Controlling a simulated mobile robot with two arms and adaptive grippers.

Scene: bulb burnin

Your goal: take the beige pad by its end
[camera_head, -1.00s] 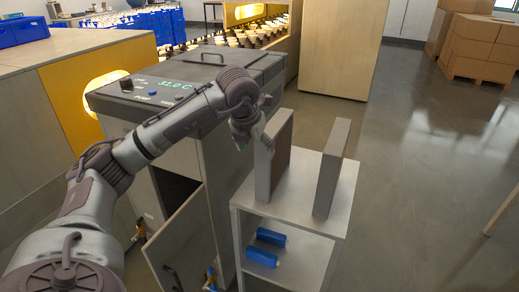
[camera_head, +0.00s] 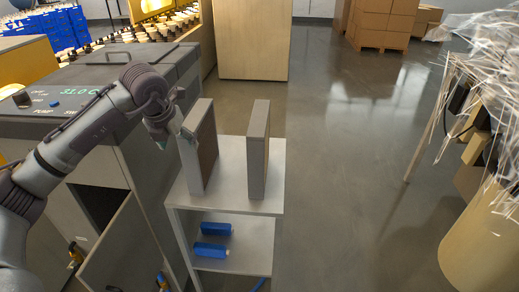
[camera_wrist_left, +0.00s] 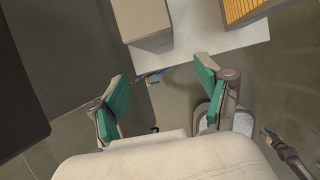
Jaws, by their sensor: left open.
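Two thick grey-beige framed panels stand upright and apart on a small white shelf unit (camera_head: 232,205). The left panel (camera_head: 188,164) shows a brown inner face; the right panel (camera_head: 257,150) shows a plain grey-beige edge and side. I cannot tell which is the beige pad. My left gripper (camera_head: 170,138) is beside the upper left edge of the left panel; contact cannot be told. In the left wrist view my left gripper (camera_wrist_left: 160,92) is open, with nothing between its green fingertips. A grey-beige block (camera_wrist_left: 145,22) and an orange ribbed face (camera_wrist_left: 243,10) lie beyond it.
A grey machine (camera_head: 85,85) with a display and an open lower door stands left of the shelf unit. Floor (camera_head: 340,170) is clear to the right, up to a cluttered table (camera_head: 480,130).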

